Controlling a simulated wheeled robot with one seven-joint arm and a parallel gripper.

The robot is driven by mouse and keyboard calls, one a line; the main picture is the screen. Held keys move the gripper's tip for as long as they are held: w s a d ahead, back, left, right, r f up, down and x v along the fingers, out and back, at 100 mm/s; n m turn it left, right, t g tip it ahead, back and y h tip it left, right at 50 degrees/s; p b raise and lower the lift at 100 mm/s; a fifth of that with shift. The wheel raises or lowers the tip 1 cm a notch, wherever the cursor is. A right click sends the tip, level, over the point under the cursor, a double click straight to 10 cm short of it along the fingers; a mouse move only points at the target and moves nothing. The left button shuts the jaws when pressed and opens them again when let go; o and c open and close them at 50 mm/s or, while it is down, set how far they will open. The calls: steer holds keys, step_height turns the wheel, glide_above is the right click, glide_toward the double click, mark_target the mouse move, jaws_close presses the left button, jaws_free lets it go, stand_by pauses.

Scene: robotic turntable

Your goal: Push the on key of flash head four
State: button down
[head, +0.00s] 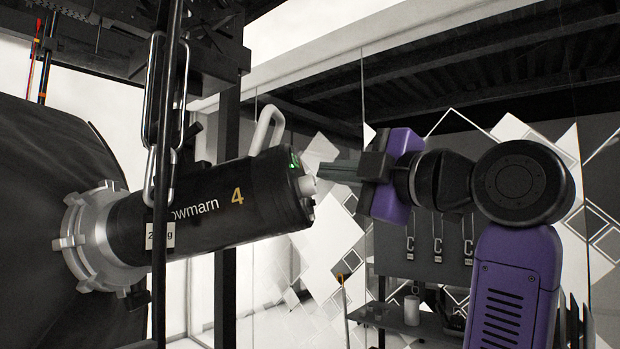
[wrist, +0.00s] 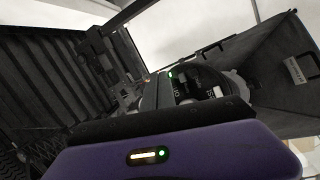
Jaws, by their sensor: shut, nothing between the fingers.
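Flash head four (head: 200,208) is a black cylinder with a yellow "4", lying nearly level with its rear end facing right in the head view. A small green light (head: 295,159) glows at the top of its rear end, and a pale knob (head: 307,185) sticks out below. My gripper (head: 322,172) is shut and empty, its fingertips right beside the rear panel near the light and knob. I cannot tell whether they touch. The on key cannot be made out. In the wrist view, the flash head's rear (wrist: 205,85) is partly hidden behind my gripper.
A grey handle (head: 268,128) rises above the flash head's rear. A dark upright pole (head: 165,180) and metal loop stand in front of its body. A large black softbox (head: 50,190) is fixed to its front. A dark shelf (head: 410,318) stands behind, below my arm.

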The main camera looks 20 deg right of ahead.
steer(key=shift+w+a+f, duration=0.15)
steer(key=shift+w+a, duration=0.1)
steer(key=shift+a, duration=0.2)
stand_by(0.9)
steer(key=shift+s+d+r, duration=0.2)
steer(key=shift+s+d, duration=0.15)
steer(key=shift+d, duration=0.35)
steer(key=s+d+r+p, duration=0.1)
steer(key=s+d, duration=0.1)
steer(key=d, duration=0.3)
steer(key=shift+s+d+r, duration=0.15)
steer(key=shift+s+r, duration=0.1)
steer(key=shift+r, duration=0.05)
stand_by(0.7)
